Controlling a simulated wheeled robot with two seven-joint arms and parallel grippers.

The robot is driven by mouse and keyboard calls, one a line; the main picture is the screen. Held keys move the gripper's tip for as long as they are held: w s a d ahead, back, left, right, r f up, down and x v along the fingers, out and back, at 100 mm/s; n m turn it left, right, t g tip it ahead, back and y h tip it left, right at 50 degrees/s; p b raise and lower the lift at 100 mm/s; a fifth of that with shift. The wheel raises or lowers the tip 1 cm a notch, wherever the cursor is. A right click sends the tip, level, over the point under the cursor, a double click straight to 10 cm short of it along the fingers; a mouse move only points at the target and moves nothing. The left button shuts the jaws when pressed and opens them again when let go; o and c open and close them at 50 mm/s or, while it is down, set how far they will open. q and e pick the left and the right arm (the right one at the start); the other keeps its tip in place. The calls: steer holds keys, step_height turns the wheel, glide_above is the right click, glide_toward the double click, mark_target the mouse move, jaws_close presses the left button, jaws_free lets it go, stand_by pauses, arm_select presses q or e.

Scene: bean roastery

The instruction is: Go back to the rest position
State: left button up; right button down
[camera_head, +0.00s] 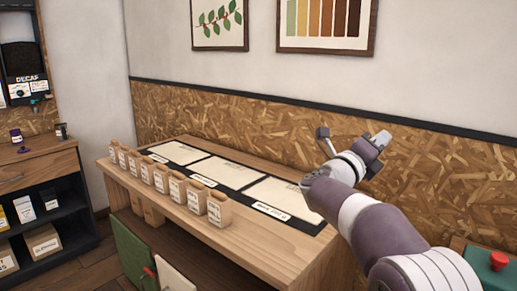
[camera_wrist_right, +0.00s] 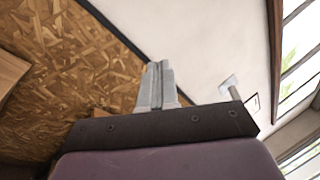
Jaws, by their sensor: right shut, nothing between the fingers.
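My right arm rises from the lower right in the head view. Its gripper (camera_head: 382,138) is raised in the air in front of the chipboard wall panel, above the right end of the wooden table (camera_head: 262,251). In the right wrist view the two grey fingers (camera_wrist_right: 157,68) are together with nothing between them. My left gripper is in neither view.
Several small kraft bags (camera_head: 219,209) stand in a row along the table's front edge. Behind them lies a dark mat (camera_head: 310,228) with pale sheets. A dark shelf unit (camera_head: 73,232) stands left; a red button (camera_head: 499,260) sits on a green surface at lower right.

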steer(key=s+a+f+n+y, duration=0.1)
steer(key=a+f+n+y, duration=0.6)
steer(key=f+n, duration=0.5)
steer(key=a+f+n+y, duration=0.5)
steer(key=f+n+y, duration=0.4)
steer(key=f+n, duration=0.3)
steer(key=s+f+n+g+y, duration=0.2)
steer(key=s+f+n+g, duration=0.45)
steer(key=s+f, duration=0.4)
steer(key=s+d+f+n+g+h, duration=0.1)
steer(key=s+d+f+n+g, duration=0.15)
steer(key=s, duration=0.75)
steer(key=s+d+f+n+g+h, duration=0.1)
steer(key=s+f+n+g, duration=0.15)
steer(key=s, duration=0.85)
step_height(320, 180, up, 14)
steer(key=m+p, duration=0.1)
steer(key=p, duration=1.2)
steer(key=shift+w+d+f, duration=0.25)
steer(key=shift+w, duration=0.1)
